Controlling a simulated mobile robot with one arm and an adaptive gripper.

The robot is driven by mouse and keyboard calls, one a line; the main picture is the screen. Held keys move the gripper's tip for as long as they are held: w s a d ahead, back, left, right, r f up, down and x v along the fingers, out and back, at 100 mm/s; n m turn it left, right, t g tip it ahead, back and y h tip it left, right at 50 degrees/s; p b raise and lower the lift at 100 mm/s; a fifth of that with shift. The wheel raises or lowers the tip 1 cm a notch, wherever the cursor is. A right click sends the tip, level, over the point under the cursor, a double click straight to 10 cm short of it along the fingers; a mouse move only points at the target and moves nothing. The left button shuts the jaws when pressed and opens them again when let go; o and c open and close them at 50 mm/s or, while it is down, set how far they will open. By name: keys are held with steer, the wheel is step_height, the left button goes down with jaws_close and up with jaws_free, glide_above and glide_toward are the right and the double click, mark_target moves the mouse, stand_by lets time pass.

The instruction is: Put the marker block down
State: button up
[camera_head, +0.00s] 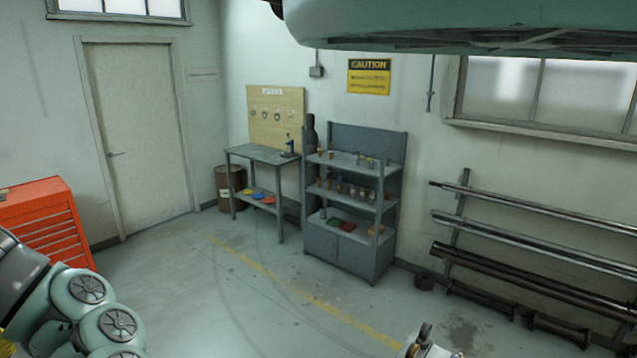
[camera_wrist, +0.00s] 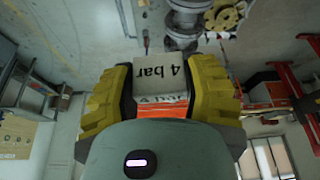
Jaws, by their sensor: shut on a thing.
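In the wrist view, my gripper (camera_wrist: 162,92) has two thick yellow fingers, one on each side of the marker block (camera_wrist: 158,72). The fingers are shut on the block. The block has a pale face with "4 bar" printed upside down in the picture, and an orange part with a second "4 bar" label below it. Grey flanged pipework (camera_wrist: 181,25) shows beyond the block in the wrist view; I cannot tell how far apart they are. The head view shows neither the gripper nor the block.
The head view shows a grey shelf unit (camera_head: 350,257) with small parts, a workbench (camera_head: 262,154), a red tool chest (camera_head: 45,222) and a pipe rack (camera_head: 530,244) along the right wall. Open floor (camera_head: 215,290) lies in front of them.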

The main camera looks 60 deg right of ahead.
steer(key=shift+m, duration=0.5)
step_height(320, 180, up, 6)
steer(key=p, duration=0.4)
steer(key=shift+a+p, duration=0.1)
steer(key=shift+p, duration=0.25)
steer(key=shift+f, duration=0.1)
